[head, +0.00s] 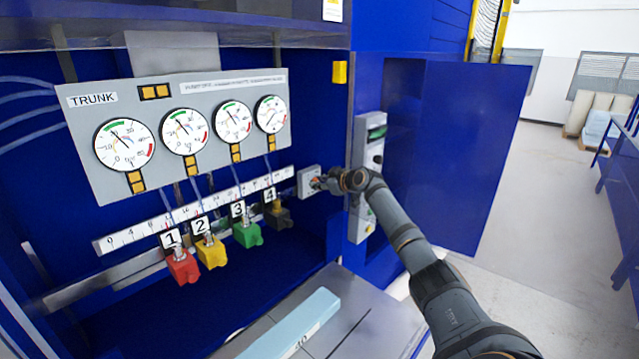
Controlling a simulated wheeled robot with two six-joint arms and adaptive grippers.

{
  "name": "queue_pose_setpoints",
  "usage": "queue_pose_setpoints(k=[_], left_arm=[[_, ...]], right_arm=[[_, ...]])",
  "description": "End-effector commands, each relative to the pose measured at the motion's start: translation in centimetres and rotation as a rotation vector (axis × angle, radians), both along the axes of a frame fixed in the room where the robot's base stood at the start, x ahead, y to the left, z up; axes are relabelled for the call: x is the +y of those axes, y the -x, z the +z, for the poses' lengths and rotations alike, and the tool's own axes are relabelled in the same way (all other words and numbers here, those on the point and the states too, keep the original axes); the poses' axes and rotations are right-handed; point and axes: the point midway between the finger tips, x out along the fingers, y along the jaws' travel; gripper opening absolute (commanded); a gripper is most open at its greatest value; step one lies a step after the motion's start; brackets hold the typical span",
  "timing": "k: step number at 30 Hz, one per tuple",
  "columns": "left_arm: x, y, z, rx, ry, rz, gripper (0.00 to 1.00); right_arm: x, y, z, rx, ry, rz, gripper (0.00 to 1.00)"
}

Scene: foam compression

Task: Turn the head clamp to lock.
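A small light grey box (306,186) sits at the right end of the ruled rail in the blue cabinet. It seems to carry the head clamp, with a small orange-red part at its face, but no label is readable. My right gripper (322,183) comes in from the right and is right at the face of this box. Its fingers are small, dark and overlap the clamp, so I cannot tell whether they are open or shut on it. The clamp's turn position is hidden. My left gripper is out of view.
A grey TRUNK panel (186,91) holds several round gauges. Below hang red (183,267), yellow (211,252), green (247,235) and dark (279,215) valve blocks. A control strip (361,215) and an open blue door (455,150) stand right. A light blue foam block (290,325) lies below.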

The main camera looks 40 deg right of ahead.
Motion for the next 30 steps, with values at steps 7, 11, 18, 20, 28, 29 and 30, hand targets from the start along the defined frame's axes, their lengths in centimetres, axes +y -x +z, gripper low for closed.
queue_pose_setpoints(k=[7, 11, 18, 20, 28, 29, 30], left_arm=[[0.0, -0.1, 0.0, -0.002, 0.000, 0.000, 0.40], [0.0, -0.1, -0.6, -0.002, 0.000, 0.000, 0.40], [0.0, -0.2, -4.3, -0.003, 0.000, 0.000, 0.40], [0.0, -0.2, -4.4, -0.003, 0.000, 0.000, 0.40], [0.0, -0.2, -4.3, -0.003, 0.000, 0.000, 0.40], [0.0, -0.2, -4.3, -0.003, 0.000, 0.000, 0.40], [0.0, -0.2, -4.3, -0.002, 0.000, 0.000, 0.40]], right_arm=[[0.0, 0.0, 0.0, 0.000, 0.000, 0.000, 0.00], [0.0, 0.0, -0.3, -0.002, 0.022, 0.001, 0.00], [0.5, 0.1, -0.9, -0.030, 0.350, 0.002, 0.00], [0.6, 0.1, -0.8, -0.035, 0.416, 0.001, 0.00], [0.6, 0.1, -0.4, -0.039, 0.473, 0.001, 0.00], [0.6, 0.1, -0.4, -0.039, 0.472, 0.000, 0.00], [0.6, 0.1, -0.4, -0.039, 0.472, 0.000, 0.00]])
